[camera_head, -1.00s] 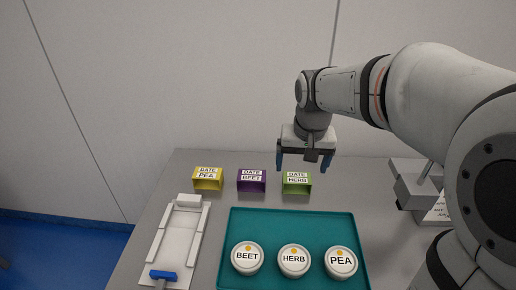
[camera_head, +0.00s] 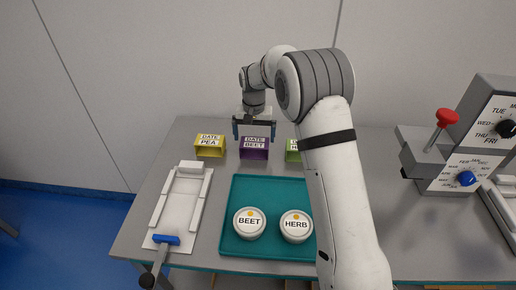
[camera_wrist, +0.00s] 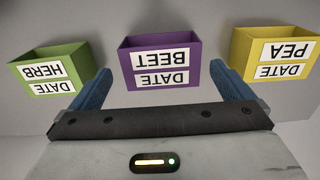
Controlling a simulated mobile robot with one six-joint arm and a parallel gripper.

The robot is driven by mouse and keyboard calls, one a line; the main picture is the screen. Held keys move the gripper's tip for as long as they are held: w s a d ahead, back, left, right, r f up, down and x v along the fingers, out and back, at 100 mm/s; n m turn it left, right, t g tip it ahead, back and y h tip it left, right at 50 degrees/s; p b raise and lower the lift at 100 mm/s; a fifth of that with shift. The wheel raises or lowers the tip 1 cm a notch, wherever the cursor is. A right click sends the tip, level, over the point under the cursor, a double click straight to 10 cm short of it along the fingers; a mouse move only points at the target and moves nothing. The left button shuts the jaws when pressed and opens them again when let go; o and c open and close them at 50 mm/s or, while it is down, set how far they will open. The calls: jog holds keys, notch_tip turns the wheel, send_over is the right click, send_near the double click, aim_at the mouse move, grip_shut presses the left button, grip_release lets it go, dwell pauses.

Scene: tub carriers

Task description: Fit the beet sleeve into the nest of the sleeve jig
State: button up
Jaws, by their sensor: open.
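The beet sleeve (camera_head: 254,153) is a purple open sleeve with a white label reading DATE BEET, standing at the back of the table. In the wrist view the beet sleeve (camera_wrist: 192,52) lies ahead of and between my two blue fingers. My gripper (camera_head: 254,128) is open and empty, just above and behind the sleeve's label in the head view; I cannot tell whether it touches. It also shows in the wrist view (camera_wrist: 161,88). The jig (camera_head: 183,203), a pale plate with side rails, a white end block and a blue-handled clamp, lies at the table's left, empty.
A yellow pea sleeve (camera_head: 209,152) stands left of the beet sleeve and a green herb sleeve (camera_head: 292,156) right, partly behind my arm. A teal tray (camera_head: 268,190) holds labelled tubs. A grey dial machine with a red-knobbed lever (camera_head: 446,118) stands at right.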

aim_at(254, 145)
notch_tip(254, 145, down, 5)
jog(key=shift+s+f+p, duration=0.1)
jog(key=shift+p, duration=0.55)
jog(key=shift+c, duration=0.2)
jog(key=c, duration=0.7)
